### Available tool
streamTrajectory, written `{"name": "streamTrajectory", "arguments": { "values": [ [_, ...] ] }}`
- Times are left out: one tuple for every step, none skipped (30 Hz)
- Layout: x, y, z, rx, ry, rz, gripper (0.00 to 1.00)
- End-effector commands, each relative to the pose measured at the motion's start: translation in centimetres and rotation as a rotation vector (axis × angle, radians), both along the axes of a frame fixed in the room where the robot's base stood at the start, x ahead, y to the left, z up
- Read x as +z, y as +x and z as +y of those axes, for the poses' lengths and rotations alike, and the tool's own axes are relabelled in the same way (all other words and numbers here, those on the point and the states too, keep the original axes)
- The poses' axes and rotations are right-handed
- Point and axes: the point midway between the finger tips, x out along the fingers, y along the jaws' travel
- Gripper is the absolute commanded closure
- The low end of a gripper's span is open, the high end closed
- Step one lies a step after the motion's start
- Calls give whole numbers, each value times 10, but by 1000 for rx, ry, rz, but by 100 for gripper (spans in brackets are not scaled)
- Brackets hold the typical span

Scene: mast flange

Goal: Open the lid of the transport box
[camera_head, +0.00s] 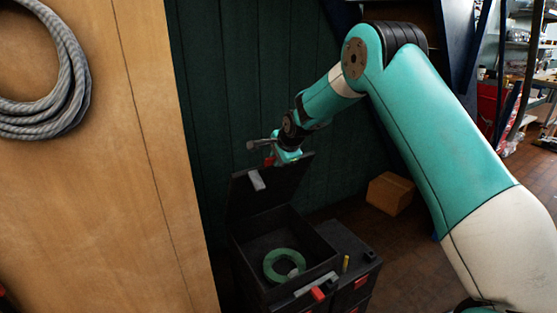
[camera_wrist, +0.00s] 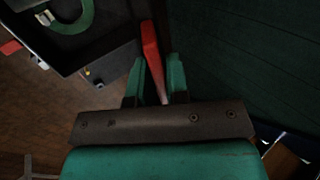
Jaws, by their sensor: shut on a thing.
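The dark transport box (camera_head: 323,271) stands open in the head view. Its lid (camera_head: 290,184) is raised to about upright at the back of the box. My gripper (camera_head: 276,158) is at the lid's top edge, on a red latch piece (camera_head: 268,162). In the wrist view the red piece (camera_wrist: 151,48) lies between the two teal fingers of my gripper (camera_wrist: 155,80), which are shut on it. A green ring (camera_head: 270,267) lies inside the box; it also shows in the wrist view (camera_wrist: 75,25). The exact finger contact is partly hidden.
A dark case (camera_head: 352,243) with red latches stands right beside the box, with a small yellow object (camera_head: 345,264) on it. A cardboard box (camera_head: 390,193) lies on the floor behind. A dark green wall (camera_head: 215,90) is close behind the lid. A wooden panel (camera_head: 130,150) stands left.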

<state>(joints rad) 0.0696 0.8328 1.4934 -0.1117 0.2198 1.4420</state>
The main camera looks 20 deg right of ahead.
Motion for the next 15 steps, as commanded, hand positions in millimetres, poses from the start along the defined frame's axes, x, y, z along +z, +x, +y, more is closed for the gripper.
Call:
{"name": "streamTrajectory", "arguments": {
  "values": [
    [2,2,-4,-11,-7,-10,100],
    [2,2,-4,-11,-7,-10,100],
    [2,2,-4,-10,-8,-10,100],
    [2,3,-3,-10,-8,-10,100],
    [2,3,-3,-10,-8,-10,100],
    [2,3,-3,-9,-8,-11,75],
    [2,2,-3,-8,-8,-10,69],
    [2,2,-2,-8,-7,-9,64],
    [1,2,-2,-7,-6,-8,64],
    [1,2,-2,-7,-7,-7,64],
    [1,2,-1,-6,-6,-6,64],
    [0,1,-1,-5,-5,-6,64],
    [0,1,-1,-4,-5,-5,64],
    [0,1,0,-4,-5,-4,64],
    [0,1,0,-3,-5,-4,64]
  ]
}}
